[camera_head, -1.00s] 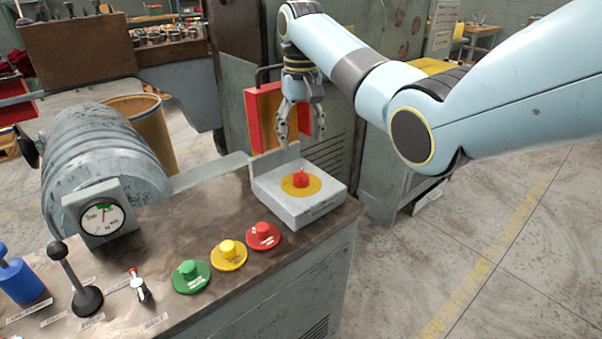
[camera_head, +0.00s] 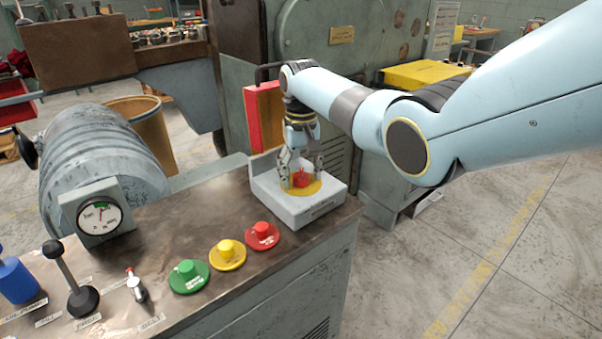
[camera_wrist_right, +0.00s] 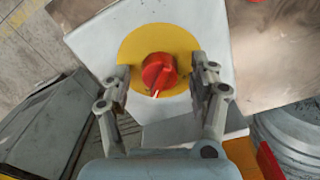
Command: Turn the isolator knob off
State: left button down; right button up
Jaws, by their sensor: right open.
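The isolator knob (camera_head: 301,178) is red and sits on a yellow disc on a grey-white box (camera_head: 310,209) at the far right end of the bench. The right wrist view shows the knob (camera_wrist_right: 158,71) from above, with a white pointer mark on its lower edge, and the yellow disc (camera_wrist_right: 140,45) around it. My right gripper (camera_head: 301,182) points down over the box. Its fingers (camera_wrist_right: 162,82) stand open on either side of the knob, with gaps showing between them and it. My left gripper is not in view.
Green (camera_head: 188,276), yellow (camera_head: 228,254) and red (camera_head: 263,235) push buttons stand on the bench left of the box. A black-knobbed lever (camera_head: 71,280), a small toggle (camera_head: 136,287) and a dial gauge (camera_head: 99,217) are farther left. A grey machine cabinet stands behind.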

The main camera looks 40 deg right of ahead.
jog(key=c, duration=1.2)
jog(key=shift+o, duration=0.2)
jog(key=n+p, duration=0.1)
jog(key=n, duration=0.1)
jog(key=shift+r+n+p, duration=0.15)
jog(key=shift+n+p, duration=0.25)
jog(key=n+p, duration=0.1)
jog(key=n, duration=0.3)
jog(key=shift+n+p, duration=0.3)
jog(key=n+p, duration=0.1)
jog(key=n, duration=0.9)
jog(key=shift+n, duration=0.4)
jog(key=o, duration=1.2)
jog(key=shift+c, duration=0.2)
